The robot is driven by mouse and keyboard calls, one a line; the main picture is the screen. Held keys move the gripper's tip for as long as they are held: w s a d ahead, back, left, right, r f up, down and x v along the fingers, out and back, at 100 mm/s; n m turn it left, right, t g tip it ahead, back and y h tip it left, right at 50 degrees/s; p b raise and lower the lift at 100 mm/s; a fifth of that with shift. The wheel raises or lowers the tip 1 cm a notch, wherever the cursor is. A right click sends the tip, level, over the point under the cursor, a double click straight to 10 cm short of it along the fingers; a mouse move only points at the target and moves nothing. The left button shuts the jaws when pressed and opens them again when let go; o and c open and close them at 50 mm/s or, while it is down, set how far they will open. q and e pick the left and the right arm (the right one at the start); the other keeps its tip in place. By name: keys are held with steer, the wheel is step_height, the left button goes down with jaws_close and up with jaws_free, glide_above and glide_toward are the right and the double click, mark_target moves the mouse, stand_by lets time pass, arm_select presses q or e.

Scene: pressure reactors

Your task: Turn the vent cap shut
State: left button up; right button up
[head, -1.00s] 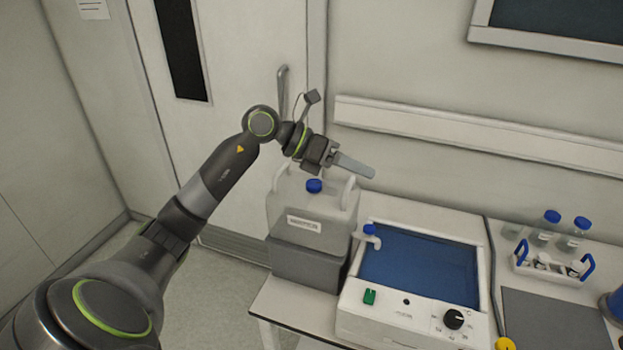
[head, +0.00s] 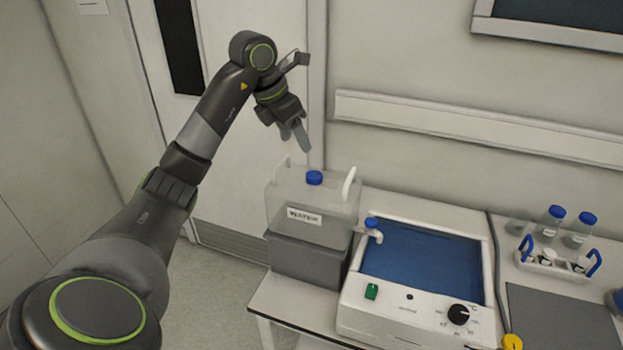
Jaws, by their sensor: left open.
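A translucent jerrican (head: 315,205) with two pale handles, a white label and grey lower part stands at the left end of the bench. Its round blue cap (head: 314,178) sits on top, and from here I cannot tell how tightly it is turned. My left gripper (head: 295,138) is open and empty. It points downward, above and slightly left of the blue cap, and is apart from it. A smaller blue cap (head: 371,223) tops a white spout at the left edge of the water bath. My right gripper is out of view.
The water bath (head: 395,318) with blue water, a green switch and a black knob stands right of the jerrican. A white rack (head: 548,268) and blue-capped bottles (head: 578,230) stand further right. A wall rail (head: 460,125) runs behind the bench.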

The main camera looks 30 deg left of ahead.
mark_target(314, 175)
arm_select(q)
steer(key=b+x, duration=0.7)
steer(key=x, duration=0.2)
steer(key=shift+w+d+f, duration=0.1)
steer(key=shift+f, duration=0.3)
steer(key=shift+x, duration=1.25)
steer(key=c, duration=1)
